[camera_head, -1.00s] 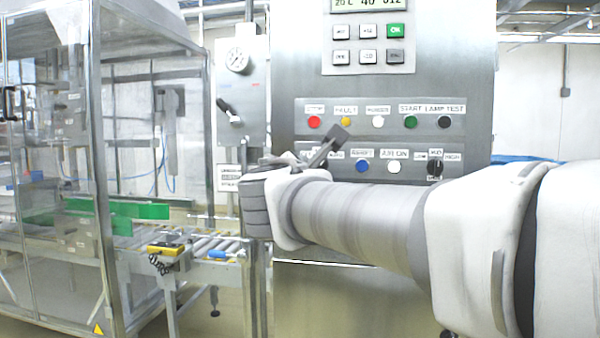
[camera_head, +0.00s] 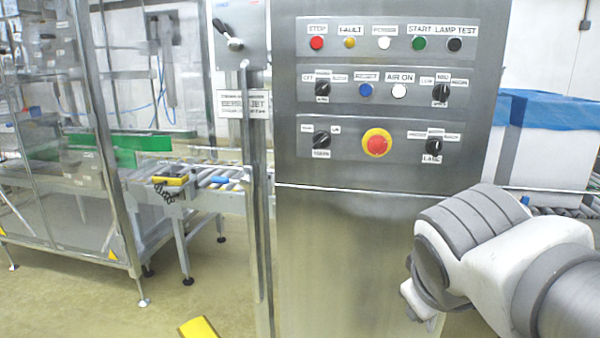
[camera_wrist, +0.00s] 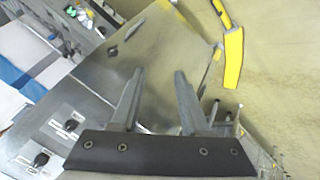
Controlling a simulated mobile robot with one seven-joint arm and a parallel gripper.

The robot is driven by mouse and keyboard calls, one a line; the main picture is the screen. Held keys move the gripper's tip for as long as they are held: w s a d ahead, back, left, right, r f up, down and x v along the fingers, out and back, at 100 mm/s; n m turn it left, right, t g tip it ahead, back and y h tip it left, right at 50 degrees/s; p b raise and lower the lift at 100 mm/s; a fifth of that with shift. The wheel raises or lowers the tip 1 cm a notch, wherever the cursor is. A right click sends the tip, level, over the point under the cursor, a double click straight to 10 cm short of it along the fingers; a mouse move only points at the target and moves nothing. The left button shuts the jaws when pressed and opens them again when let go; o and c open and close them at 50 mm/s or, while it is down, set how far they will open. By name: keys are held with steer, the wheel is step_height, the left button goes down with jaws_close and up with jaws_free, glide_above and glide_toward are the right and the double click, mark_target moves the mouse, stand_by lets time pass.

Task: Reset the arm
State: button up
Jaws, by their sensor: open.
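My arm (camera_head: 490,235) is folded at the lower right of the head view, in front of the right edge of the steel control cabinet (camera_head: 350,240). It stands clear of the buttons and knobs. The fingers do not show in the head view. In the wrist view my gripper (camera_wrist: 157,78) has its two grey fingers apart with nothing between them. The cabinet's steel face (camera_wrist: 150,45) lies beyond the fingers, seen tilted. Two black knobs (camera_wrist: 56,140) of the panel show at the lower left of that view.
The panel carries a red emergency stop (camera_head: 377,143) and a blue button (camera_head: 365,90). A glass-walled machine (camera_head: 60,130) and a roller conveyor (camera_head: 215,180) stand left. Blue-covered white boxes (camera_head: 545,140) are at right.

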steer(key=s+a+f+m+g+y+p, duration=0.1)
steer(key=s+a+f+m+y, duration=0.25)
steer(key=s+m, duration=0.2)
step_height(320, 180, up, 19)
steer(key=p, duration=2)
steer(key=shift+d+r+n+h, duration=0.2)
steer(key=shift+n+h, duration=0.15)
